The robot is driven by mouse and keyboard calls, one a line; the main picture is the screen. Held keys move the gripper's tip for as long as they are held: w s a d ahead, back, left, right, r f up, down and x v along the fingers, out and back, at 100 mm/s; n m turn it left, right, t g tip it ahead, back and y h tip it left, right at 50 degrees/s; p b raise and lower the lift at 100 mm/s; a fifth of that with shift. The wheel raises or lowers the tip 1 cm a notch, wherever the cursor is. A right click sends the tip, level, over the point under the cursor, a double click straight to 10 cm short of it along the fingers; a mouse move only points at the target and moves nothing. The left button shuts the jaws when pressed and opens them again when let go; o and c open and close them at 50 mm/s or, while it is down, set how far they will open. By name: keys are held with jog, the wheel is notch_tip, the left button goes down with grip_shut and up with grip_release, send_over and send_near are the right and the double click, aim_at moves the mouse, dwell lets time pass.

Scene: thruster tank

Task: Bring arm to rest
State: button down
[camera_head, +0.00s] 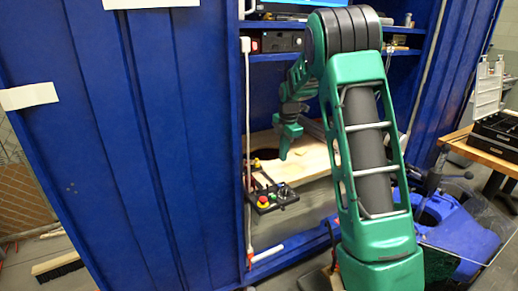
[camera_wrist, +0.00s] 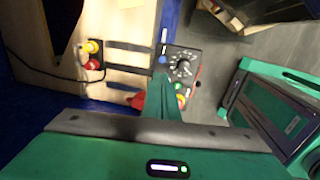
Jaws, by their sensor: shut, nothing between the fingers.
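My gripper (camera_head: 285,153) hangs at the end of my green arm, inside the opening of the blue cabinet, in the head view. It points down, over or near the wooden board and above the black control box (camera_head: 268,201). In the wrist view the green fingers of my gripper (camera_wrist: 163,80) are together and hold nothing. They overlap the near edge of the black control box (camera_wrist: 186,60) in that view. Contact cannot be told. A red button (camera_wrist: 138,99) is partly hidden beside the fingers. My arm is bent, with its elbow high at the cabinet opening.
The blue cabinet wall (camera_head: 150,140) fills the left. A shelf (camera_head: 275,57) with devices lies behind my arm. The wooden board (camera_head: 312,163) has a dark hole. A white vertical pipe (camera_head: 248,150) runs beside the box. A wooden table (camera_head: 475,151) with a black case stands at right.

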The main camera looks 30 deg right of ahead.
jog(key=s+r+m, duration=0.5)
jog(key=s+m, duration=0.2)
jog(key=s, duration=0.5)
jog(key=s+a+m, duration=0.3)
jog(key=s+m, duration=0.6)
jog(key=s, duration=0.7)
jog(key=s+a+m+g, duration=0.1)
jog(key=s+a+m, duration=0.3)
jog(key=s, duration=1.3)
jog(key=m, duration=0.4)
jog(key=shift+f+m+g, duration=0.15)
jog(key=shift+m+g, duration=0.15)
jog(key=shift+m, duration=0.1)
jog(key=shift+w+f, duration=0.25)
jog(key=shift+w, duration=0.35)
